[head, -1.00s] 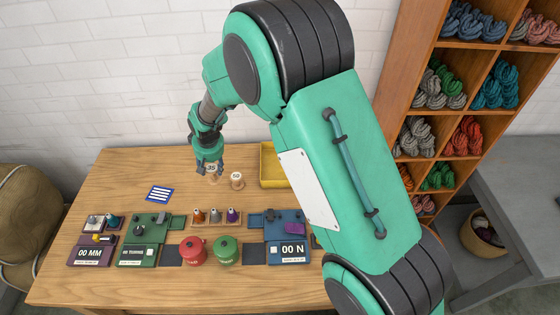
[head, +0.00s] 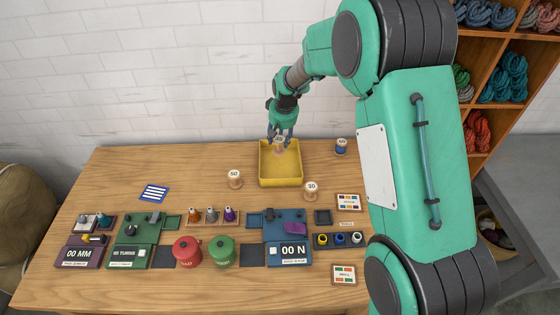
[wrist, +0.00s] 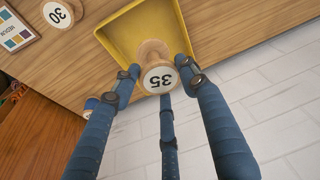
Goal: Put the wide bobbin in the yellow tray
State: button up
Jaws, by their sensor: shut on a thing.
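The yellow tray (head: 281,184) sits at the back middle of the table; it also shows in the wrist view (wrist: 117,37). My gripper (head: 280,138) is over the tray's back half. Its blue fingers (wrist: 160,76) are closed around a wooden bobbin marked 35 (wrist: 158,79), which also shows in the head view (head: 279,147). The bobbin's label faces the wrist camera. I cannot tell whether it touches the tray floor. A bobbin marked 50 (head: 235,178) stands left of the tray. A bobbin marked 30 (head: 311,188) stands in front of its right side.
A blue bobbin (head: 341,146) stands right of the tray. A red pot (head: 187,251), a green pot (head: 222,250) and several gauge stations, such as the blue one (head: 287,235), line the front. A blue striped card (head: 154,193) lies at left. The back left table is clear.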

aim_at(281, 151)
jog(key=f, duration=0.4)
jog(key=shift+w+d+f, duration=0.1)
jog(key=shift+d+f, duration=0.25)
jog(key=shift+f, duration=0.1)
jog(key=shift+f, duration=0.1)
jog(key=shift+f+b, duration=0.45)
jog(key=shift+f, duration=2.6)
jog(key=shift+f+b, duration=0.35)
jog(key=shift+f, duration=1.5)
jog(key=shift+f, duration=0.1)
jog(key=o, duration=1.1)
